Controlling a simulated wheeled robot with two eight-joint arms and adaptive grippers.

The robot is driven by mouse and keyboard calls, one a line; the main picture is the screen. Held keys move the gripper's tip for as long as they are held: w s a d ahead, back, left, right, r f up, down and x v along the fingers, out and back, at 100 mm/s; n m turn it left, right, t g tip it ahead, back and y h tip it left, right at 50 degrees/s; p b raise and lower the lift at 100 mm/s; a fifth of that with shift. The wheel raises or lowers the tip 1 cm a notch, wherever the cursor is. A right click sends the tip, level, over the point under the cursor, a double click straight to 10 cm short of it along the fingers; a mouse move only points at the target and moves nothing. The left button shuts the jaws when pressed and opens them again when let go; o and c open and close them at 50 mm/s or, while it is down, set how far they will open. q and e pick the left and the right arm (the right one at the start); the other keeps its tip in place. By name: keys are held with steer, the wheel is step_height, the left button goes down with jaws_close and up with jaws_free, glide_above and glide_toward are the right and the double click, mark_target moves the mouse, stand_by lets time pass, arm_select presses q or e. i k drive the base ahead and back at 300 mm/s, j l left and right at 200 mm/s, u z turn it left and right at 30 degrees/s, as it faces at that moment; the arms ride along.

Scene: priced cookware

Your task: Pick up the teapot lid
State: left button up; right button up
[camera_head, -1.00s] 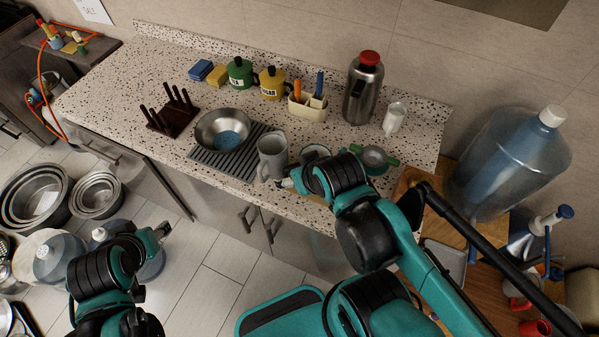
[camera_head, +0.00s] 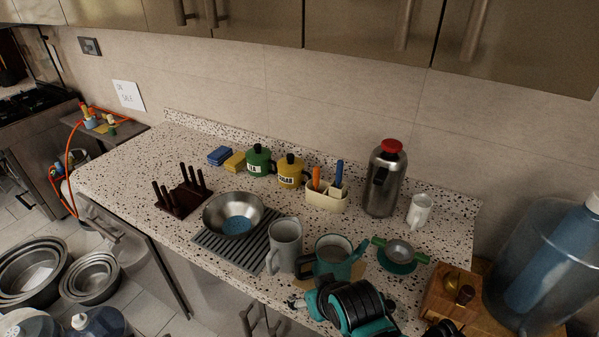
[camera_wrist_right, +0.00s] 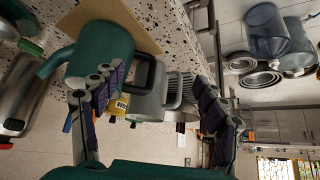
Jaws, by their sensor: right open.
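A teal teapot (camera_head: 335,262) stands open-topped on the counter, its dark handle toward the grey mug (camera_head: 285,246). I cannot clearly make out a separate teapot lid. A teal disc (camera_head: 396,267) lies right of the teapot under a metal strainer; I cannot tell whether it is a lid or a dish. My right gripper (camera_head: 301,304) is at the counter's front edge, close in front of the teapot. In the right wrist view my right gripper (camera_wrist_right: 152,88) is open and empty, with the teapot's handle (camera_wrist_right: 143,76) showing between its fingers. My left gripper is out of view.
The strainer (camera_head: 401,250) has green handles. A wooden box with a knob (camera_head: 452,293) and a large water bottle (camera_head: 540,262) stand at the right. A steel flask (camera_head: 385,182) and white cup (camera_head: 420,211) stand behind. A metal bowl (camera_head: 234,213) is at the left.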

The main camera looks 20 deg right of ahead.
mark_target(397, 309)
steer(key=k+z, duration=0.1)
steer(key=z, duration=1.55)
